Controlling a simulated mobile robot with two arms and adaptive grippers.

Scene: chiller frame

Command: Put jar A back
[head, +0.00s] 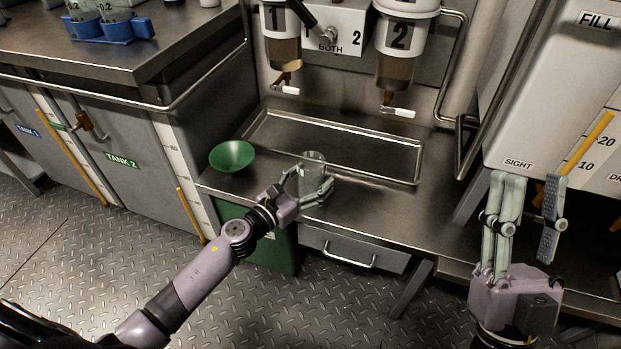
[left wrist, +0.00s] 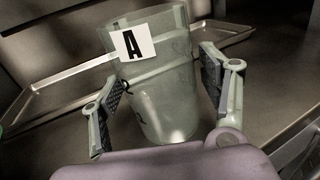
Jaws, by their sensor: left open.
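Jar A (head: 313,165) is a clear, greyish, tapered jar standing upright on the metal counter, in front of the shallow tray. In the left wrist view the jar (left wrist: 157,85) carries a white label with a black A and looks empty. My left gripper (head: 310,186) is open, with its fingers on either side of the jar. My right gripper (head: 527,195) is open and empty, raised at the right beside the white tank.
A green bowl (head: 232,156) stands left of the jar. The shallow metal tray (head: 345,140) lies behind it, under dispensers 1 (head: 283,50) and 2 (head: 402,65). Blue holders with jars (head: 127,28) stand on the upper-left bench. The white tank (head: 535,100) bounds the right.

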